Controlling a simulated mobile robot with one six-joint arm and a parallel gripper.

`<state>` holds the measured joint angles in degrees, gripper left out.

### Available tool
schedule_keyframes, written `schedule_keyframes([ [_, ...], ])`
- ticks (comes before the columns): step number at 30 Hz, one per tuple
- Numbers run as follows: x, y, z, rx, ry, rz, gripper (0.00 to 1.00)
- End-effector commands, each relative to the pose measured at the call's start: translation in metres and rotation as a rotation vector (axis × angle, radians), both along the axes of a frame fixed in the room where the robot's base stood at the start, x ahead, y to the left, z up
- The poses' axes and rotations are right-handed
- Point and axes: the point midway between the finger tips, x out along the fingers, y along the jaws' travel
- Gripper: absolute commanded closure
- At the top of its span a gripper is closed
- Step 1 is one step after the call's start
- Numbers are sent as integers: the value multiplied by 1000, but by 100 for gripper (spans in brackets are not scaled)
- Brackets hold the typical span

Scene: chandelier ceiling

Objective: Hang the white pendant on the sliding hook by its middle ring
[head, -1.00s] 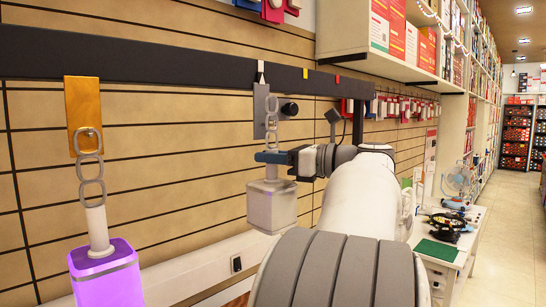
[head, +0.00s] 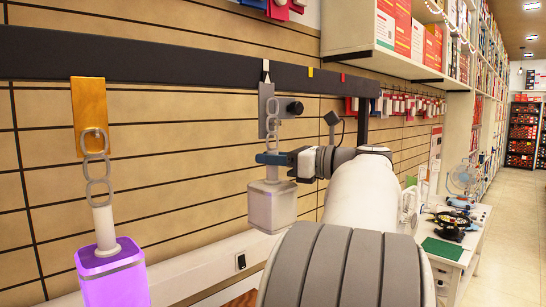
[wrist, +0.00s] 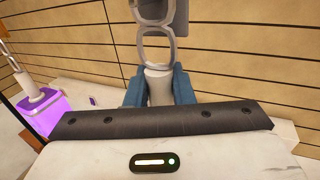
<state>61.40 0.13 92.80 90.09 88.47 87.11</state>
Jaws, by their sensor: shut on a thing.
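The white pendant (head: 271,207) has a pale block body, a stem and a chain of grey rings (head: 272,108). My gripper (head: 270,158) is shut on its stem, just above the body, and holds it upright. In the wrist view the blue fingers of my gripper (wrist: 159,90) clasp the stem (wrist: 158,84), with the rings (wrist: 156,47) rising above. The sliding hook (head: 266,98) is a grey plate on the dark rail, under a white marker. The upper rings overlap it in the head view. I cannot tell whether any ring is on the hook.
The dark rail (head: 180,66) runs along a slatted wall. A purple pendant (head: 112,277) hangs by its rings from a gold plate (head: 88,112) at the left; it also shows in the wrist view (wrist: 43,112). A dark knob (head: 295,108) sits beside the grey plate. Shelves and a table (head: 450,249) stand at the right.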

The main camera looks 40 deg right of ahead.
Motion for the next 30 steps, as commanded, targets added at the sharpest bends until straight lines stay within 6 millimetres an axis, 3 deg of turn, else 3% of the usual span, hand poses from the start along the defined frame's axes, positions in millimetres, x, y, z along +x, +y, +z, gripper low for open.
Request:
schedule_keyframes([
  [30,0,0,-7,-1,-2,0,100],
])
